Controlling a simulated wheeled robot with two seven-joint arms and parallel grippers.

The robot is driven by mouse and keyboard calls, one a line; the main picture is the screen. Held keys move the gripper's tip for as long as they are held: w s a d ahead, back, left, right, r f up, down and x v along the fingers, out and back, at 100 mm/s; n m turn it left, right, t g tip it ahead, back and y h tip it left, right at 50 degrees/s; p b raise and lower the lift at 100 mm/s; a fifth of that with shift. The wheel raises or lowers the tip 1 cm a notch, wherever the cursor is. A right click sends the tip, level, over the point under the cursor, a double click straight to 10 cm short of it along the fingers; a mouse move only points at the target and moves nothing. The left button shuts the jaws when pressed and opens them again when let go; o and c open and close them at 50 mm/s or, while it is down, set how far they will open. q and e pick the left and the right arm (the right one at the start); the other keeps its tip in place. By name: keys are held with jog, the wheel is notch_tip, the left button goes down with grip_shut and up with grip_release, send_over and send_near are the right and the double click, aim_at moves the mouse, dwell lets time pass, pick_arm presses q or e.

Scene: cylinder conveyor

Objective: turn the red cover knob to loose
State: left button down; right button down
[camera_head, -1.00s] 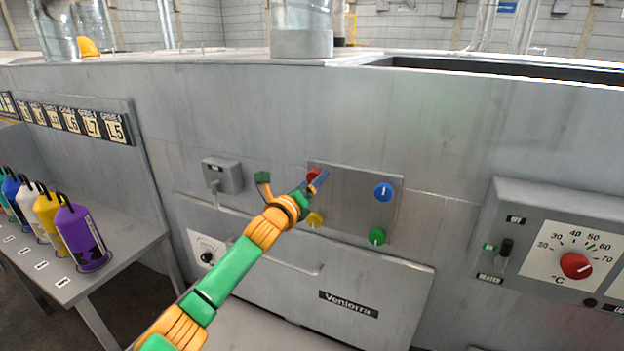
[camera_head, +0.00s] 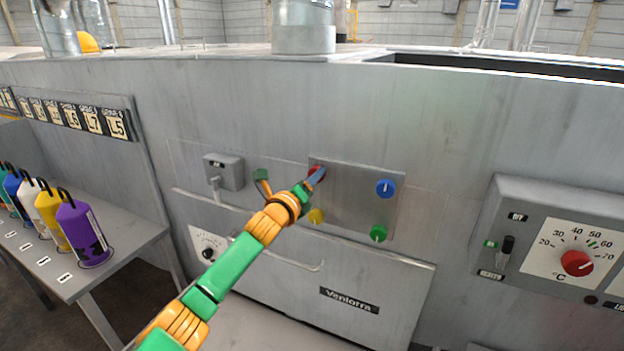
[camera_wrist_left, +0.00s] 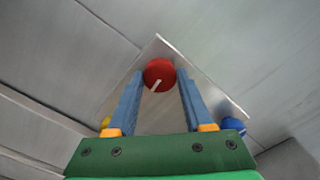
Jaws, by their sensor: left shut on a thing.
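The red cover knob (camera_head: 314,170) is at the upper left corner of a metal cover plate (camera_head: 350,200), mostly hidden behind my left gripper (camera_head: 316,177). In the left wrist view the red knob (camera_wrist_left: 159,74) sits between the tips of my gripper's two blue fingers (camera_wrist_left: 160,78), and a white pointer line on it slants down to the left. My left gripper is shut on the red knob. Blue (camera_head: 385,188), green (camera_head: 378,233) and yellow (camera_head: 316,216) knobs sit at the plate's other corners. My right gripper is not in view.
A small grey switch box (camera_head: 223,171) is left of the plate. A heater panel (camera_head: 560,245) with a red dial stands out at the right. Below is a door marked Veniotra (camera_head: 348,301). Several coloured cylinders stand on a side table (camera_head: 120,255) at the left.

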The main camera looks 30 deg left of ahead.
pick_arm(q)
jog(key=n, duration=3.3)
jog(key=shift+n, duration=0.3)
dwell(0.3)
jog(key=shift+c, duration=1.5)
grip_release()
jog(key=shift+s+f, duration=0.1)
